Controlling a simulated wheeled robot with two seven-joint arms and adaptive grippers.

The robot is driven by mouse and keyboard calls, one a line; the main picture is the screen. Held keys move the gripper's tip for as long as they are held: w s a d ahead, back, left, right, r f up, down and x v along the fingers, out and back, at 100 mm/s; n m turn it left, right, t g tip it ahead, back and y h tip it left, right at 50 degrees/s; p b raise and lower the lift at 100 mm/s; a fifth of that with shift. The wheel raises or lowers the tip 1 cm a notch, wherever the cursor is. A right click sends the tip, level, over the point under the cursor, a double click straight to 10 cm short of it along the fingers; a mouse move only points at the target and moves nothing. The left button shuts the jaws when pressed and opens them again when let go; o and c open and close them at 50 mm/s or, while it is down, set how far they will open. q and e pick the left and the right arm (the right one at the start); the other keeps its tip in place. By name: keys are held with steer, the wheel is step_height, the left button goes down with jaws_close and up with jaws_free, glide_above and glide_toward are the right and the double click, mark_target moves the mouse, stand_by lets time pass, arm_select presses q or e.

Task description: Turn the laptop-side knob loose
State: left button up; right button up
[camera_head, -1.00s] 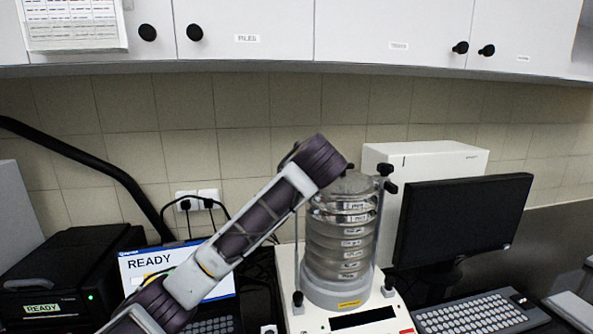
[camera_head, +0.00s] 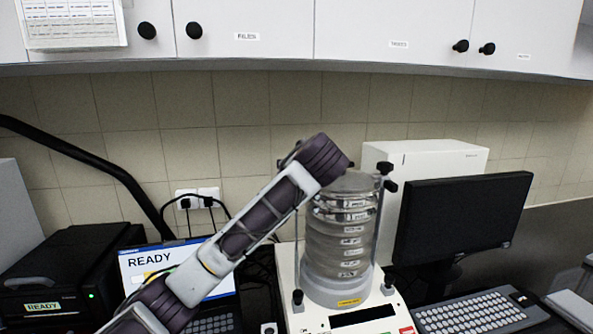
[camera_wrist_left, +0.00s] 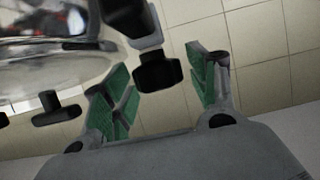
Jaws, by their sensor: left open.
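The sieve shaker (camera_head: 340,230) holds a stack of clear sieves between two upright rods. My left arm reaches across from the lower left to the top of the stack and hides the laptop-side knob in the head view. In the left wrist view a black knob (camera_wrist_left: 158,74) shows between the green-padded fingers of my left gripper (camera_wrist_left: 160,66). The gripper is open, with visible gaps on both sides of this knob; contact does not show. Another black knob (camera_wrist_left: 55,108) sits further left there. The opposite knob (camera_head: 390,187) is at the stack's right. My right gripper is not seen.
The laptop (camera_head: 140,263) reading READY stands left of the shaker, behind my arm. A black monitor (camera_head: 465,220) and keyboard (camera_head: 480,313) are at the right. A white box (camera_head: 430,152) stands behind the stack. Wall cabinets (camera_head: 380,30) hang above.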

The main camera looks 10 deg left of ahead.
arm_select(q)
steer(key=shift+s+d, duration=0.1)
steer(key=v, duration=0.5)
steer(key=shift+s+d+r, duration=0.25)
steer(key=shift+s+d, duration=0.05)
steer(key=shift+d, duration=0.1)
steer(key=shift+s, duration=0.1)
steer(key=shift+s+d+r, duration=0.1)
steer(key=shift+s, duration=0.3)
steer(key=shift+s, duration=0.15)
stand_by(0.6)
